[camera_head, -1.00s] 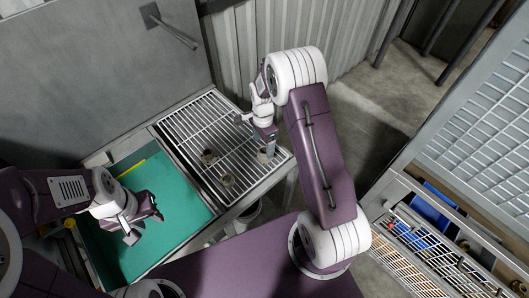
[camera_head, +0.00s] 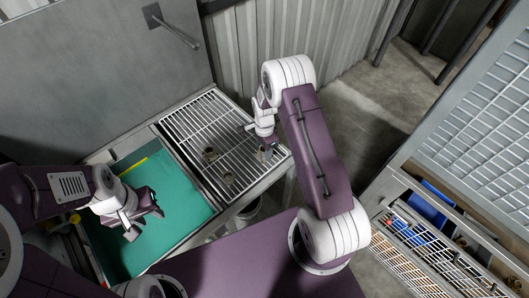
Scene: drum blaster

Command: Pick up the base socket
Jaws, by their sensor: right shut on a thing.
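My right gripper (camera_head: 267,148) points down at the right side of the metal grate and is shut on a small grey socket (camera_head: 266,156). The gripper's fingers partly hide this socket, and I cannot tell whether it still touches the grate. Two other small grey-brown pieces sit on the grate, one left of the middle (camera_head: 210,153) and one nearer the front (camera_head: 228,178). My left gripper (camera_head: 147,220) hangs over the green mat with its fingers apart and nothing between them.
The slatted grate (camera_head: 205,118) and green mat (camera_head: 180,195) lie side by side, with a raised metal frame between them. A yellow strip (camera_head: 132,167) lies on the mat's far left. A grey wall stands behind. A wire basket with blue items (camera_head: 425,235) is at the right.

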